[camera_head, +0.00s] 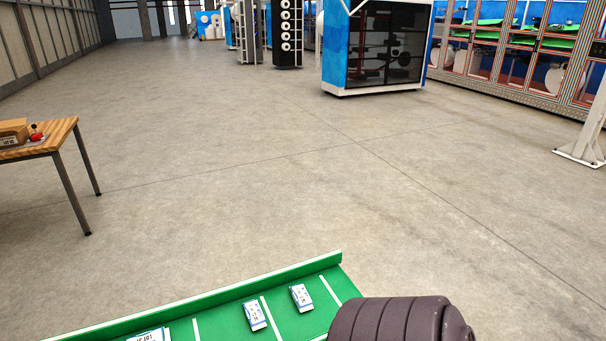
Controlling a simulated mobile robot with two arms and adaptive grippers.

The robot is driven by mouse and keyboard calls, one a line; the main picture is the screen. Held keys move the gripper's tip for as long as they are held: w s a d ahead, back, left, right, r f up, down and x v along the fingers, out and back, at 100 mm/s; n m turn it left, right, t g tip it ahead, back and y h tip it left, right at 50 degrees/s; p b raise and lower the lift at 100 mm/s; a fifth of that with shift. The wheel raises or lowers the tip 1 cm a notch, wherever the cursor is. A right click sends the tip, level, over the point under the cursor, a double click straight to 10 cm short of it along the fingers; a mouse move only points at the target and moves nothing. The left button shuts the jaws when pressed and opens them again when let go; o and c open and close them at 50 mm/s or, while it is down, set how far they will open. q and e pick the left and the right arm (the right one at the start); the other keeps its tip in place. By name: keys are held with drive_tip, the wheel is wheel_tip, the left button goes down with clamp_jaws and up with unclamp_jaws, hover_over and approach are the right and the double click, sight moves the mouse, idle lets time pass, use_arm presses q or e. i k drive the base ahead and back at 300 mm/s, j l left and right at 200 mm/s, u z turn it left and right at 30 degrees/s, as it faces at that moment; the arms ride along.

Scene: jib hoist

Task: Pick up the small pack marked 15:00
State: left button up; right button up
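Neither of my grippers is in view. A dark rounded part at the bottom right, probably my own arm, covers the tray's right end.
A white printed card or pack (150,335) is cut off at the bottom edge. A wooden table (62,132) with a cardboard box (13,132) stands at left. A blue machine cabinet (375,45) stands at the back and a white post (592,125) at right. The floor between is clear.

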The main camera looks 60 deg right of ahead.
sight(304, 302)
drive_tip(key=l, duration=1.05)
drive_tip(key=i+l, duration=0.1)
drive_tip(key=l, duration=0.95)
